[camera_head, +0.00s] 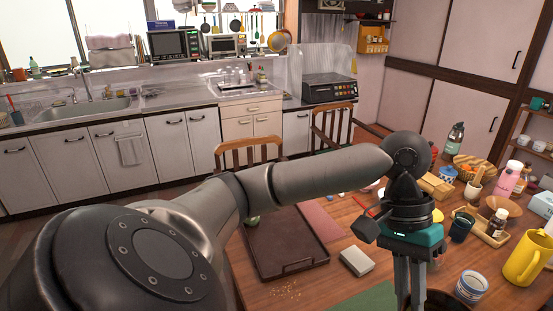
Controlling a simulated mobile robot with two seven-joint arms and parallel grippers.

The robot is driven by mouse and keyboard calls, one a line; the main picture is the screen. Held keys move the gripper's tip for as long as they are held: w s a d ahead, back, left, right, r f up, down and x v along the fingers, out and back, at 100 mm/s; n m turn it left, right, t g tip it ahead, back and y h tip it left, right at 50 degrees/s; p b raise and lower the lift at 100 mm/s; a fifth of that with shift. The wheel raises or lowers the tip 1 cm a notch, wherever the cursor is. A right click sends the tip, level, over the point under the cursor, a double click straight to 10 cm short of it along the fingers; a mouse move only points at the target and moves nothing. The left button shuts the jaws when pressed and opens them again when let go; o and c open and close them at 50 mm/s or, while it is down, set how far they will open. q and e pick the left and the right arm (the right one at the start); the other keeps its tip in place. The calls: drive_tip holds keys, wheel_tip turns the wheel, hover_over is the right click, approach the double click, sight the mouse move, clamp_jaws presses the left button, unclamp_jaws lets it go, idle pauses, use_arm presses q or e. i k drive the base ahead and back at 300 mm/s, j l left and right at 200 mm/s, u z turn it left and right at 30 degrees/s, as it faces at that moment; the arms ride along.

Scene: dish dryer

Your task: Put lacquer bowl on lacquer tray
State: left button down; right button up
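The lacquer tray (283,267) is dark brown with a raised rim and lies on the wooden table, left of my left gripper. A dark brown bowl (447,304), which looks like the lacquer bowl, shows only in part at the bottom edge. The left gripper (410,300) points down at the bowl's left side, right of the tray. Its fingers look close together, and their tips run out of the frame or in front of the bowl, so I cannot see whether they hold its rim. My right gripper is not in view.
A pale box (357,260) lies between tray and gripper. A blue-white cup (471,286), yellow mug (524,262), dark cup (461,228) and brown bottle (496,224) crowd the right side. Chairs (248,152) stand beyond the table. My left arm covers the tray's left surroundings.

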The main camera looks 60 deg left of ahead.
sight(288, 251)
drive_tip(key=k+j+u, duration=0.1)
drive_tip(key=j, duration=0.3)
drive_tip(key=k+j+u, duration=0.1)
drive_tip(key=j, duration=0.3)
drive_tip(key=j+u, duration=0.1)
drive_tip(key=j, duration=0.35)
drive_tip(key=i+j+u, duration=0.1)
drive_tip(key=j, duration=0.2)
drive_tip(key=i, duration=0.05)
